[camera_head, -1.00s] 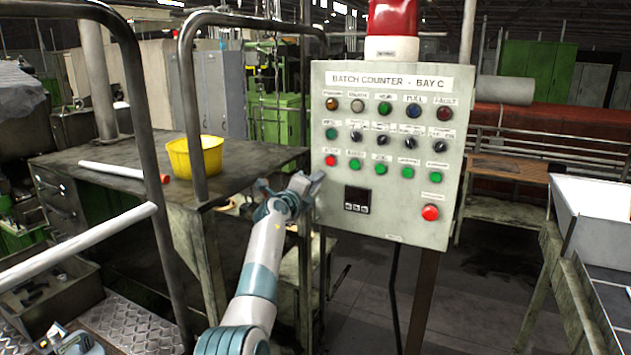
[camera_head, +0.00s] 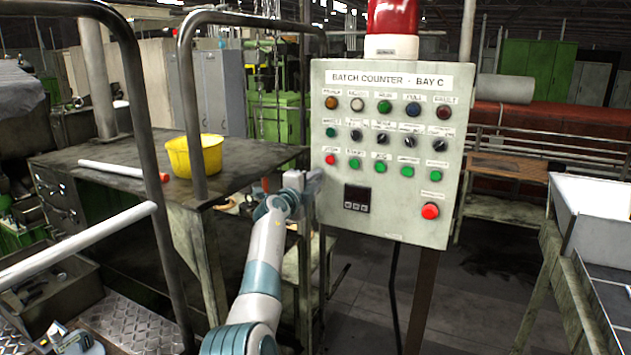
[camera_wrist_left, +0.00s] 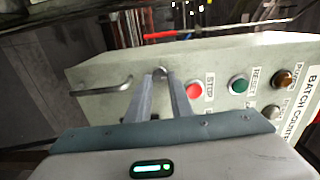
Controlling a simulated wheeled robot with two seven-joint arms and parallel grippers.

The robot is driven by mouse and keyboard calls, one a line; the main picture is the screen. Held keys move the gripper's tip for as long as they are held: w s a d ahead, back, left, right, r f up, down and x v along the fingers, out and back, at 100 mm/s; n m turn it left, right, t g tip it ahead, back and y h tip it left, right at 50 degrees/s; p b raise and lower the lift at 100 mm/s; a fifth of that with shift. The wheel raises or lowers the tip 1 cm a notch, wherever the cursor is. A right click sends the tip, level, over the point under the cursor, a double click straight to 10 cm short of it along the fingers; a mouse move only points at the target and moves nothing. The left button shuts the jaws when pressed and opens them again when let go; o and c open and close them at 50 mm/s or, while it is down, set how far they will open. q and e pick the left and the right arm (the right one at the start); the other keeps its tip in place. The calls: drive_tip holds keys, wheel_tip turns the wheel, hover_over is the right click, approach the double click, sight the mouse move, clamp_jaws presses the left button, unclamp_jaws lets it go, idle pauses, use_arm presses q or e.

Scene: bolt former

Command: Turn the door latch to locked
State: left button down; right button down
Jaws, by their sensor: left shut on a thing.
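The grey control box (camera_head: 385,215) labelled "BATCH COUNTER - BAY C" stands on a post in the head view. My left gripper (camera_head: 308,184) is at its left edge, beside the lower rows of buttons. In the left wrist view, my two fingers (camera_wrist_left: 160,82) are shut on a small grey latch (camera_wrist_left: 160,70) on the box's edge; the fingers mostly hide it, so its exact angle cannot be told. A bent metal handle (camera_wrist_left: 105,88) sticks out to the left of the fingers in that view. My right gripper is not in view.
A red stop button (camera_wrist_left: 194,90) and a green reset button (camera_wrist_left: 238,84) lie close right of the fingers. A dark metal rail (camera_head: 186,110) and a bench with a yellow container (camera_head: 195,156) stand left of my arm. A red beacon (camera_head: 392,18) tops the box.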

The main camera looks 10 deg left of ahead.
use_arm(q)
drive_tip(key=c, duration=1.6)
unclamp_jaws()
drive_tip(key=shift+s, duration=0.1)
drive_tip(key=shift+b+v, duration=2.9)
drive_tip(key=shift+v, duration=5.7)
drive_tip(key=shift+a+f, duration=0.1)
